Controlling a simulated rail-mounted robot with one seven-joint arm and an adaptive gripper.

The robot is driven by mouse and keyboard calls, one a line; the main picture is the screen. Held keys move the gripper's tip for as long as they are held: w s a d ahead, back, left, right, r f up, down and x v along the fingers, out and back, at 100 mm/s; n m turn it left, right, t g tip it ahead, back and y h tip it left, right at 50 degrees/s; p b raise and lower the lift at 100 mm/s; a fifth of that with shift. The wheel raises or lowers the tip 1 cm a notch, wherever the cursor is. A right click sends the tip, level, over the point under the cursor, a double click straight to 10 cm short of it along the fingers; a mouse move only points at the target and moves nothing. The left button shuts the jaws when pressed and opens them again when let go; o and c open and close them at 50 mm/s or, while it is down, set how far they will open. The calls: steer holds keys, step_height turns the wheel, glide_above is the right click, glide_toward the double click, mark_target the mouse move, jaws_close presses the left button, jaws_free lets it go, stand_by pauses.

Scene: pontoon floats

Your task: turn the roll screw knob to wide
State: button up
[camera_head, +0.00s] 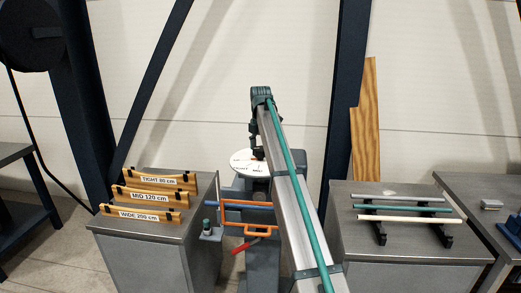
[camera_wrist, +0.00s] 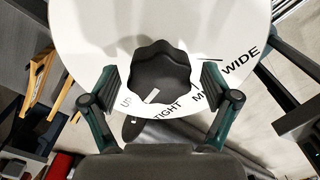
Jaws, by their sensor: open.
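The black lobed roll screw knob (camera_wrist: 160,70) sits on a white round dial (camera_wrist: 95,30) in the wrist view. Its white pointer mark slants to the lower left, towards the gap between UP and TIGHT. The dial's letters read UP, TIGHT, a partly hidden M word, and WIDE at the right. My gripper (camera_wrist: 161,84) is open, with one finger pad on each side of the knob and a visible gap on both sides. In the head view my gripper (camera_head: 257,141) is over the white dial (camera_head: 242,161), and the knob is hard to make out.
Wooden gauges marked TIGHT 80 cm, MID 120 cm and WIDE 200 cm (camera_head: 140,214) stand on the left cabinet (camera_head: 165,231). An orange-handled frame (camera_head: 246,230) is below the dial. Several rods (camera_head: 405,209) lie on a rack on the right cabinet (camera_head: 410,250).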

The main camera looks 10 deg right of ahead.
steer(key=c, duration=1.2)
steer(key=shift+o, duration=0.2)
